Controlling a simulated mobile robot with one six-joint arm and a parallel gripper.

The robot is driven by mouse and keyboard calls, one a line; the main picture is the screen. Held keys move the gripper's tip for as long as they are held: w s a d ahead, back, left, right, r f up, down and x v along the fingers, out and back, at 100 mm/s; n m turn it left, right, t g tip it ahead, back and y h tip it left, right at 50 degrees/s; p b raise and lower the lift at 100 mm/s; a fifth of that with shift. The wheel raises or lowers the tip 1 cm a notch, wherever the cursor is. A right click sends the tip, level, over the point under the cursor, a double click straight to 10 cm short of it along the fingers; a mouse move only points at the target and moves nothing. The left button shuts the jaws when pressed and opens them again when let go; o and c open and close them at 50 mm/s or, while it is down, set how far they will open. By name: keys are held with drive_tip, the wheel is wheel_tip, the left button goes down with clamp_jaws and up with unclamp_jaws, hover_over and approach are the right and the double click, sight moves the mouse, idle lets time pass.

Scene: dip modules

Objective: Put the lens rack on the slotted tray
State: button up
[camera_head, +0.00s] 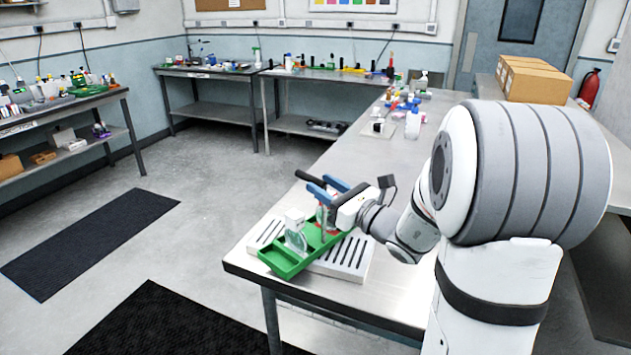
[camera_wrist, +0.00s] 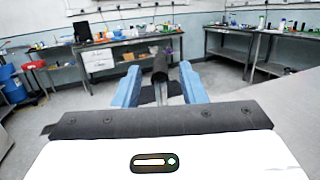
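The lens rack (camera_head: 284,263) is a green tray with a clear round lens (camera_head: 296,238) standing in it and a black bar handle (camera_head: 307,177) above. It lies askew over the white slotted tray (camera_head: 352,262), its near-left end overhanging the edge. Whether it sits flat there I cannot tell. My gripper (camera_head: 326,188) is at the rack's upper end with its blue fingers on either side of the handle. In the wrist view the handle (camera_wrist: 160,66) shows between my fingers (camera_wrist: 161,75), with a gap on each side. My gripper and its fingers hide part of the rack's far end.
The slotted tray is near the front-left corner of the steel table (camera_head: 385,165). Bottles (camera_head: 412,124) and small items stand farther back. Cardboard boxes (camera_head: 533,81) are at the back right. The tabletop between tray and bottles is clear.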

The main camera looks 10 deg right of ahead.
drive_tip(key=v, duration=0.8)
drive_tip(key=s+a+f+n+g, duration=0.3)
drive_tip(key=s+a+n+g, duration=0.3)
drive_tip(key=a+n, duration=0.1)
drive_tip(key=s+a+f+n+g, duration=0.4)
drive_tip(key=s+a+n+g, duration=0.2)
drive_tip(key=a+n+g, duration=0.1)
drive_tip(key=s+d+f+n+g+h, duration=0.2)
drive_tip(key=s+f+n+h, duration=0.2)
drive_tip(key=s+n+h, duration=0.3)
drive_tip(key=d+r+n+t+h, duration=0.1)
drive_tip(key=d+n+h, duration=0.3)
drive_tip(key=d+n, duration=0.2)
drive_tip(key=shift+d+n+b, duration=0.2)
drive_tip(key=shift+n+b, duration=0.15)
drive_tip(key=shift+n, duration=0.65)
drive_tip(key=shift+r, duration=0.15)
drive_tip(key=shift+s+r+p, duration=0.1)
drive_tip(key=shift+r+p, duration=0.8)
drive_tip(key=shift+r, duration=0.05)
